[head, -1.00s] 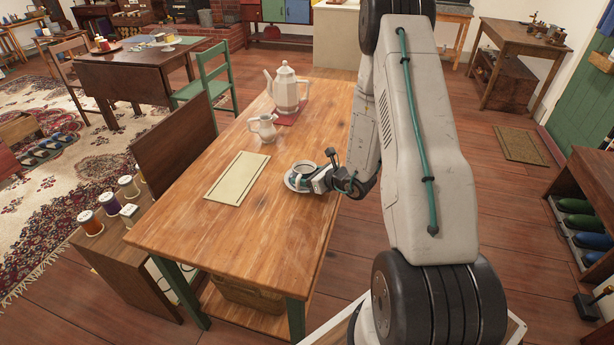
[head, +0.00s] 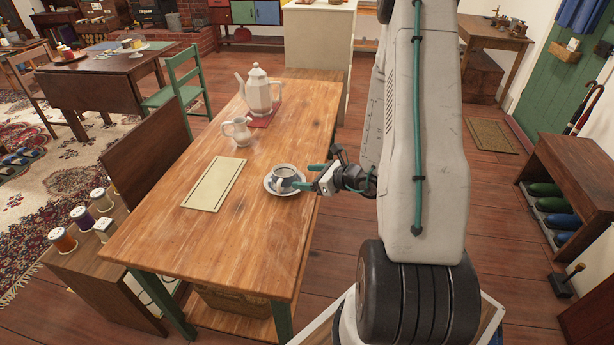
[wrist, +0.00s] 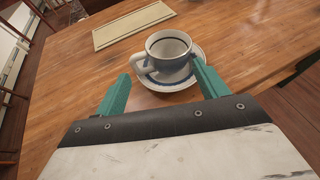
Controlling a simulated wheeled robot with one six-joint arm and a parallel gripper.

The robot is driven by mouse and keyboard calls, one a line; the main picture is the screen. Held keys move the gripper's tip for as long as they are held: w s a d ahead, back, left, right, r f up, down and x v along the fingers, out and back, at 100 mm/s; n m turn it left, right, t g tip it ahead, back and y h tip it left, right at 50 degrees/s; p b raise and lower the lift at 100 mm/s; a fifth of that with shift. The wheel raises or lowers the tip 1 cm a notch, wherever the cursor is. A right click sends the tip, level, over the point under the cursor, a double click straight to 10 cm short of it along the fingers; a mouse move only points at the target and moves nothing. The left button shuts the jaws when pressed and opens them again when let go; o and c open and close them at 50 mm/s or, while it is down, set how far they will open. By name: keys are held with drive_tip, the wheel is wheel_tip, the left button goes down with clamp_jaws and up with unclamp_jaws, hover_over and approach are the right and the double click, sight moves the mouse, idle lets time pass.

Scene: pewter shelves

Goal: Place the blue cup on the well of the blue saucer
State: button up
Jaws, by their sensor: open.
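The blue cup (head: 284,174), white with a blue band, stands upright on the blue saucer (head: 271,188) on the wooden table. In the wrist view the cup (wrist: 168,48) sits over the saucer (wrist: 172,83), its handle pointing left toward the camera. The saucer is pale with a blue ring. The cup hides the well, so exact centring is hard to tell. My gripper (head: 308,178) is at the right of the cup, just back from it. In the wrist view its two green fingers (wrist: 158,88) are spread apart with nothing between their tips.
A cream mat (head: 214,184) lies left of the saucer. A white pitcher (head: 236,132) and a tall teapot (head: 259,92) on a red mat stand farther back. The table's front part is clear.

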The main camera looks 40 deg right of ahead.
drive_tip(key=s+a+r+n+g+y, duration=0.3)
drive_tip(key=a+r+n+g, duration=0.2)
drive_tip(key=a+r+n, duration=0.5)
drive_tip(key=s+a+r+n+g+y, duration=0.35)
drive_tip(key=a+r+n, duration=0.45)
drive_tip(key=a, duration=0.4)
drive_tip(key=s+a+r+n+g+h, duration=0.2)
drive_tip(key=s+r+n, duration=0.15)
drive_tip(key=s, duration=0.25)
drive_tip(key=s+a+r+n+g+h, duration=0.2)
drive_tip(key=s+r+n+g, duration=0.1)
drive_tip(key=s+n, duration=0.2)
drive_tip(key=s+d+r+n+t+h, duration=0.2)
drive_tip(key=s+d+r+n+h, duration=0.1)
drive_tip(key=s+d+n+h, duration=0.2)
drive_tip(key=shift+s+d+r+h, duration=0.25)
drive_tip(key=shift+s+r+h, duration=0.15)
drive_tip(key=shift+s+h, duration=0.6)
drive_tip(key=shift+s+n, duration=0.1)
drive_tip(key=shift+n, duration=0.15)
